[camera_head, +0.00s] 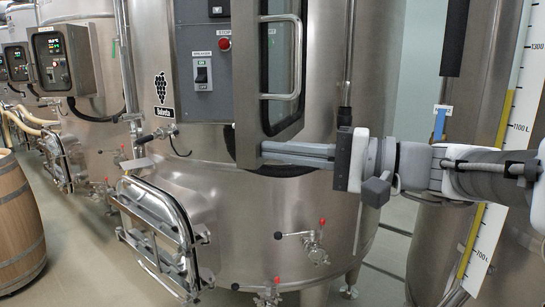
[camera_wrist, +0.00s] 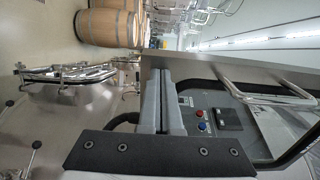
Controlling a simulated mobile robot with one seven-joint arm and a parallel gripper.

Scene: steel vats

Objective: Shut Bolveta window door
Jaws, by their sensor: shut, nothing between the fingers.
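The Bolveta window door (camera_head: 253,85) is a metal-framed glass door with a bar handle (camera_head: 297,60). It stands swung open from the control panel (camera_head: 202,45) on the steel vat, whose grape label (camera_head: 163,112) shows to the left. My gripper (camera_head: 264,151) reaches in from the right with its fingers shut and empty. The fingertips are at the door's lower edge; I cannot tell whether they touch it. In the wrist view my shut fingers (camera_wrist: 163,76) lie beside the door (camera_wrist: 228,71), whose handle (camera_wrist: 272,93) and part of the panel's buttons (camera_wrist: 201,121) show.
A wooden barrel (camera_head: 18,225) stands at the left. Another vat with a level scale (camera_head: 500,150) stands at the right.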

